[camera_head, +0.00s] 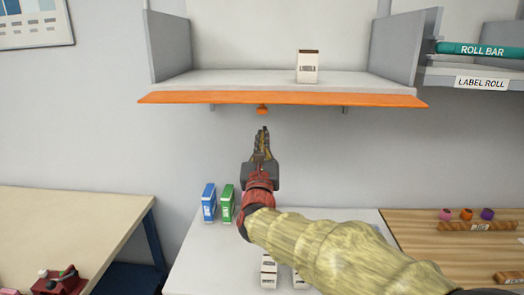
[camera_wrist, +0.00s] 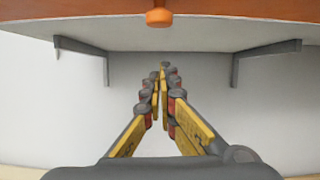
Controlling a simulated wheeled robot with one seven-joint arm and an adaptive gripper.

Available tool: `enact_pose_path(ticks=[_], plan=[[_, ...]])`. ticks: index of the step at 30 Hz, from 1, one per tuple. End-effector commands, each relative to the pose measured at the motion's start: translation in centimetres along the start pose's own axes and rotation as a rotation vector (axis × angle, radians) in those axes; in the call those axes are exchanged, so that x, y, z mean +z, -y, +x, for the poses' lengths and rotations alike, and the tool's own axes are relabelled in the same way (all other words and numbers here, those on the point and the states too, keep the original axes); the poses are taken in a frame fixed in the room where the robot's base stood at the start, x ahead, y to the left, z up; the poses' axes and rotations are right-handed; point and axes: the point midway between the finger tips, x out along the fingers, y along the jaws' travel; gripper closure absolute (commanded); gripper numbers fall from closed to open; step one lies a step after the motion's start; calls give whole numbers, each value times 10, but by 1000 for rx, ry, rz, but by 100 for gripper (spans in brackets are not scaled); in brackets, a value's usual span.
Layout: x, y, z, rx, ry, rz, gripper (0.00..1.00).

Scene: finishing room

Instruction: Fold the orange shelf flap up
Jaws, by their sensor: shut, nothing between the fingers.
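The orange shelf flap (camera_head: 200,98) runs along the front edge of the grey shelf as a narrow, nearly flat strip. A small orange knob (camera_head: 262,110) hangs under its middle. In the wrist view the flap (camera_wrist: 90,32) crosses the top, with the knob (camera_wrist: 159,17) at the top centre. My gripper (camera_head: 263,130) is shut and empty, pointing up just below the knob and apart from it. In the wrist view my gripper (camera_wrist: 161,70) shows its fingers together under the shelf, with two grey brackets on either side.
A white carton (camera_head: 308,67) stands on the shelf board. Below, blue (camera_head: 208,202) and green (camera_head: 227,204) boxes stand on a white table (camera_head: 195,262), left of my arm. A side shelf with a teal roll (camera_head: 480,50) is at the right.

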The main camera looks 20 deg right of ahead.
Motion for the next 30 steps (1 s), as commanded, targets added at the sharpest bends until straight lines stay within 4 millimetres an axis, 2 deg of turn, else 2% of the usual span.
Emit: enact_pose_path(ticks=[1,6,30], plan=[[13,0,2,0,6,5,100],[28,0,5,1,5,3,100],[39,1,6,2,-41,4,100]])
